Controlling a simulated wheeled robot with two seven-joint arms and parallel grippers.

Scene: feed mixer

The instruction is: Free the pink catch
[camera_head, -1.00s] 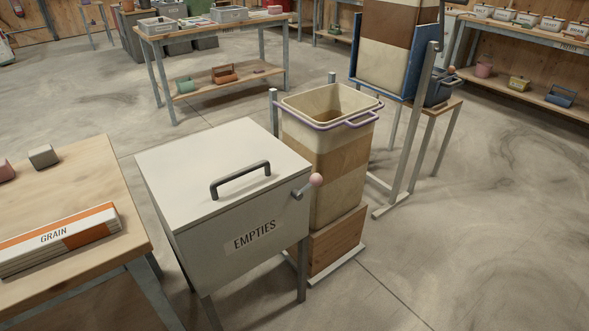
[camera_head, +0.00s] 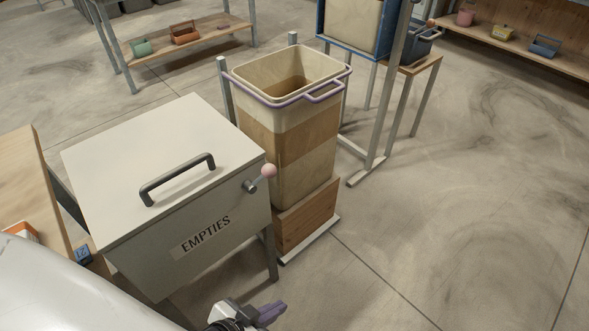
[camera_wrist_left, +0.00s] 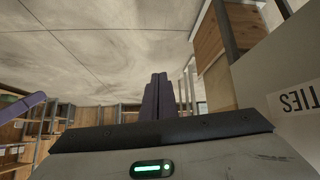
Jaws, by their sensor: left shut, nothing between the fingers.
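The pink catch (camera_head: 269,171) is a round pink knob on a short grey lever at the right end of the EMPTIES box's front. The box (camera_head: 120,238) is pale grey, with a closed lid (camera_head: 120,150) and a dark handle (camera_head: 178,178). My left gripper (camera_head: 270,312) is at the bottom of the head view, below and apart from the catch. Its purple fingers are together and empty. In the left wrist view the fingers (camera_wrist_left: 157,95) point away, with the box (camera_wrist_left: 285,90) upside down at the right. The catch is not in that view. My right gripper is not in view.
A tall bin with a purple rim (camera_head: 300,130) stands on a wooden block (camera_head: 305,215) just right of the box. A wooden table (camera_head: 30,190) is close on the left.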

